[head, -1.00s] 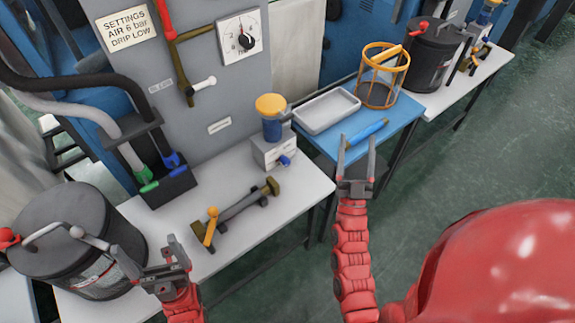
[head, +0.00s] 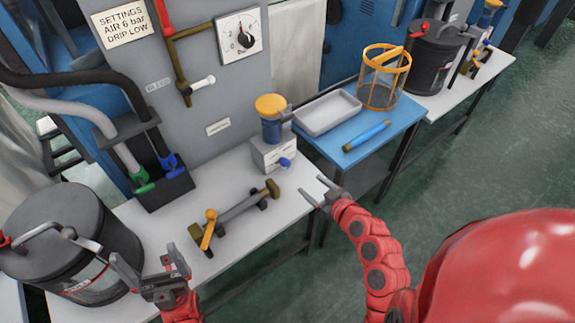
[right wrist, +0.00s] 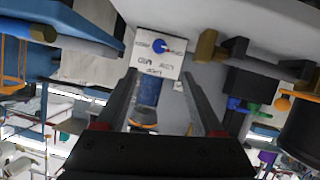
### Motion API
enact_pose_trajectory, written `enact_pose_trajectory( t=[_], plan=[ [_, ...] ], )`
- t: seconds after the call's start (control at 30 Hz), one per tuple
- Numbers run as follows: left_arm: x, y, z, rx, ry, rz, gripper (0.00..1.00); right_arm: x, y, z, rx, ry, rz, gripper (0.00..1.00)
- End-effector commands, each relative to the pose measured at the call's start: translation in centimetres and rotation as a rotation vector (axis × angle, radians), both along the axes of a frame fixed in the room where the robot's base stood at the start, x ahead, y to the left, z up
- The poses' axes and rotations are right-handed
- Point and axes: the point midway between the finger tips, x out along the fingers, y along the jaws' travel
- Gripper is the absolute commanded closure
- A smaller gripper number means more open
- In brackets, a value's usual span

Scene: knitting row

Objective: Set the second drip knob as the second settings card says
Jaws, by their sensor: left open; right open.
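A settings card (head: 123,22) on the grey panel reads "SETTINGS AIR 6 bar DRIP LOW". Below it on the white bench, a pale box (head: 272,153) carries a blue drip knob (head: 285,162) and a blue oil cup with a yellow cap (head: 271,104). I cannot tell if these are the second ones. My right gripper (head: 312,187) is open and empty, in front and right of the box. In the right wrist view the knob (right wrist: 160,46) shows beyond the fingertips (right wrist: 160,76), untouched; its box lettering is too small to read. My left gripper (head: 143,254) is open beside the black drum.
A brass-ended bar (head: 235,209) lies on the white bench (head: 290,195) left of the box. The black drum (head: 70,235) stands at left. A blue table holds a tray (head: 327,112), an orange-rimmed basket (head: 382,80) and a blue cylinder (head: 366,136). Another station stands at back right.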

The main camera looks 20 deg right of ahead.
Motion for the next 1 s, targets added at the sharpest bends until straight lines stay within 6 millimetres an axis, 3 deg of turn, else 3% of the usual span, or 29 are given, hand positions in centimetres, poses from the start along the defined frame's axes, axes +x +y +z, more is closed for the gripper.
enact_pose_trajectory(
  t=[0.6,0.8,1.0],
  plan=[
    [0.0,0.0,2.3,0.000,0.000,0.000,0.00,10.7,2.8,-4.2,0.001,-0.002,-0.001,0.31],
    [0.0,0.0,2.4,0.000,0.000,0.000,0.00,12.9,3.4,-5.2,0.001,-0.003,0.000,0.31],
    [0.0,0.0,2.4,0.000,0.000,0.000,0.00,13.9,3.5,-5.7,-0.002,-0.003,-0.003,0.31]
  ],
)
